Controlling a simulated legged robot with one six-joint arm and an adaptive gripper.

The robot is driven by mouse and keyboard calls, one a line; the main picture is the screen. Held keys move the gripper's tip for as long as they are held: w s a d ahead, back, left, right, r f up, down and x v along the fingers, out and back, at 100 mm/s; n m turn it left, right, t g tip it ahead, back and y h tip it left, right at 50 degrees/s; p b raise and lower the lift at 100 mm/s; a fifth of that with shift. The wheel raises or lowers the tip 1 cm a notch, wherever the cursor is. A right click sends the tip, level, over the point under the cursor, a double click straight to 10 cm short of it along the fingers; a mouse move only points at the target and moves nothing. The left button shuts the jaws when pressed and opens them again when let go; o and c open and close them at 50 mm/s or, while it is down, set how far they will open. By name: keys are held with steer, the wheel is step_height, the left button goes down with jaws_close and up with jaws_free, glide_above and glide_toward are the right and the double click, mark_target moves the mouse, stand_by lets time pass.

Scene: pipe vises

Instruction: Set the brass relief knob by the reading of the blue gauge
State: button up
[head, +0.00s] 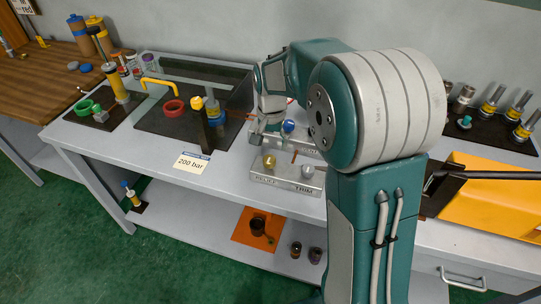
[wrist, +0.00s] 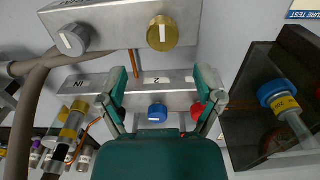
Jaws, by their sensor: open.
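The brass knob (head: 269,160) sits on the left of a grey block (head: 285,180) marked RELIEF and TRIM. In the wrist view the brass knob (wrist: 163,33) shows a white mark on its face. My gripper (head: 266,132) is behind the brass knob and apart from it. In the wrist view my gripper (wrist: 161,85) is open and empty, its fingers over a second grey block (wrist: 130,90) with a blue knob (wrist: 157,112) and a red knob (wrist: 196,107). I cannot make out a blue gauge face or its reading.
A grey knob (head: 308,171) is right of the brass one. A card (head: 191,162) reading 200 bar lies at the bench front. A dark tray (head: 150,124) with an upright blue-topped, yellow-banded part (head: 211,105) stands left. My arm hides the bench at centre right.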

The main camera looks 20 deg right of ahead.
mark_target(269, 158)
steer(key=f, duration=0.3)
steer(key=a+f, duration=0.1)
steer(key=f, duration=0.1)
steer(key=shift+d+f, duration=0.25)
steer(key=shift+f, duration=0.05)
steer(key=shift+d, duration=0.1)
steer(key=c, duration=1.2)
